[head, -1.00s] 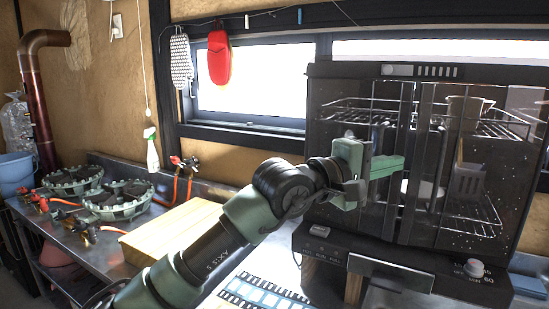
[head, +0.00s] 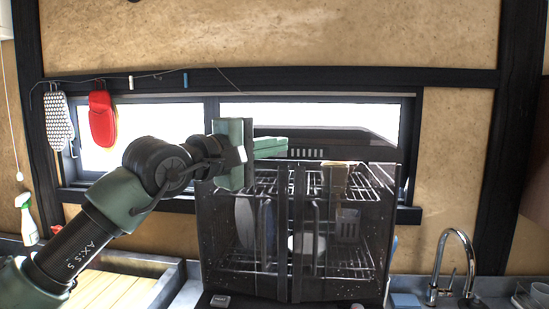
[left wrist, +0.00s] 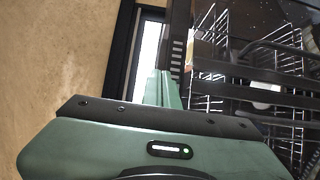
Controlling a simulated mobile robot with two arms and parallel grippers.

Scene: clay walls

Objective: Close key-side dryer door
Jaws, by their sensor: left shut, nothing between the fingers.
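The dish dryer (head: 250,283) is a dark cabinet with clear front doors, in the middle of the head view. The left door pane (head: 222,240) and right door pane (head: 370,245) meet near dark upright frame bars at the middle. I cannot tell whether either door stands slightly open. My left gripper (head: 285,147) is shut and empty, at the dryer's upper front left of centre; contact is unclear. In the left wrist view its green fingers (left wrist: 162,90) point toward the dryer's top edge, with wire racks (left wrist: 235,85) to the right. My right gripper is out of view.
Inside the dryer are a plate (head: 245,222), a pot (head: 335,178) and a grey basket (head: 347,225). A faucet (head: 450,260) stands to the right, a wooden board (head: 110,292) lies at lower left. Red (head: 102,120) and patterned mitts (head: 59,122) hang by the window.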

